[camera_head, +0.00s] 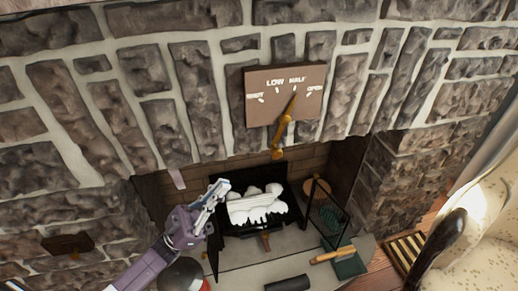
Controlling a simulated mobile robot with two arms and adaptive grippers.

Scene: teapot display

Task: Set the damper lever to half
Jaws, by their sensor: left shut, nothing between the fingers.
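The damper plate (262,107) is a brown panel on the stone chimney front, marked SHUT, LOW, HALF and OPEN in white. The brass damper lever (284,132) is mounted on its lower part. Its thin upper end points up at the mark under HALF, and its thicker knobbed end hangs below the plate. My left gripper (220,190) is shut and empty, below and left of the lever and clear of it, in front of the fireplace opening. My right gripper is out of view.
White logs (258,207) lie in a black grate inside the fireplace. A dark mesh screen (328,212) stands at its right. A wooden-handled tool (333,254) lies on the hearth. A patterned armchair (475,240) is at lower right. The space before the plate is clear.

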